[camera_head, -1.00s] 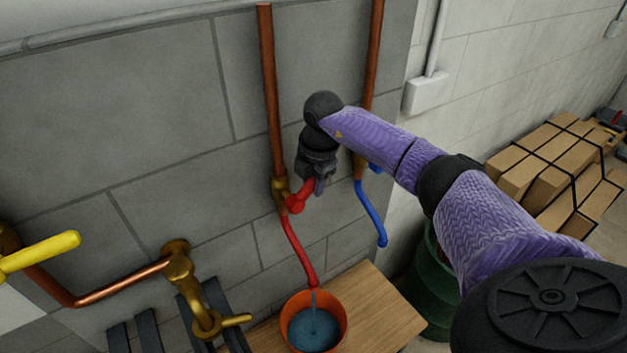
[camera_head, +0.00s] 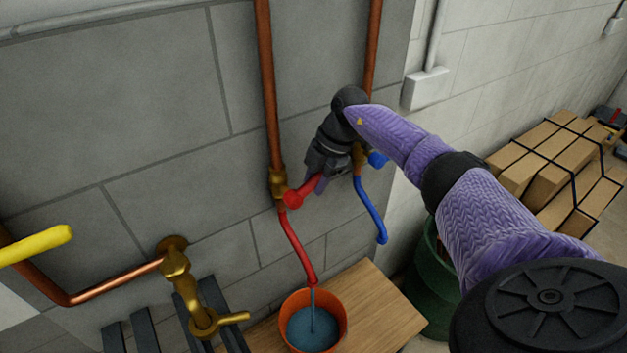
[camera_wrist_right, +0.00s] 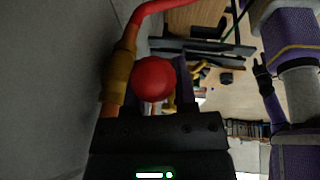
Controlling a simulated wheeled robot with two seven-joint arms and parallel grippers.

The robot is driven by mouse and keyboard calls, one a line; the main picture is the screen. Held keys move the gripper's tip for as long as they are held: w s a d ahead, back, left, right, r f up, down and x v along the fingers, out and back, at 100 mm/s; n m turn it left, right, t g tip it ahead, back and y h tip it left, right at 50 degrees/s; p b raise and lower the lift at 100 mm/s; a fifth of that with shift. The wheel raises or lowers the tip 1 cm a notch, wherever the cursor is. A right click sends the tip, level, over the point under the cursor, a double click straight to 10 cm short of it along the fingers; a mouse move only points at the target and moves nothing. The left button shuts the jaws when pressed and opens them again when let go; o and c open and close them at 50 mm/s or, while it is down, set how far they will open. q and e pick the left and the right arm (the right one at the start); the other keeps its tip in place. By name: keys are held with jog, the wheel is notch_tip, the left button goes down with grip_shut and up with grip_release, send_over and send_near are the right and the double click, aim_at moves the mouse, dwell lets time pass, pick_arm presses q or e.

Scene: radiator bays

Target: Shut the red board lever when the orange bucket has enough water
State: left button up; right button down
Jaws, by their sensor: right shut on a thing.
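The red lever (camera_head: 304,190) sits on the brass valve (camera_head: 278,184) of the left copper pipe and points right from it. My right gripper (camera_head: 318,184) is shut on the lever. The wrist view shows the lever's round red part (camera_wrist_right: 153,79) between the fingers, beside the brass body (camera_wrist_right: 117,78). A red spout (camera_head: 296,248) hangs below the valve. A stream of water runs from it into the orange bucket (camera_head: 341,328). Blue water (camera_head: 308,330) stands in the bucket below the rim. My left gripper is not in view.
A blue lever (camera_head: 377,160) and blue spout (camera_head: 370,210) are close to the right of my gripper. A yellow lever (camera_head: 38,245) and brass tap (camera_head: 180,283) are at left. The bucket stands on a wooden board (camera_head: 385,308), with a green barrel (camera_head: 432,280) beside it.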

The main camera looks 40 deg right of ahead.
aim_at(319, 173)
jog(key=shift+d+f+y+b, duration=0.15)
jog(key=shift+f+y+b, duration=0.4)
jog(key=shift+y+b, duration=0.15)
jog(key=shift+d+f+t+y+b, duration=0.15)
jog(key=shift+f+y+b, duration=0.2)
jog(key=shift+y+b, duration=0.75)
jog(key=shift+f+t+y+b, duration=0.15)
jog(key=shift+f+y+b, duration=0.4)
jog(key=shift+b, duration=0.95)
jog(key=shift+r, duration=0.2)
jog(key=c, duration=0.7)
grip_release()
jog(key=o, duration=0.3)
notch_tip(319, 173, up, 10)
jog(key=shift+p, duration=0.8)
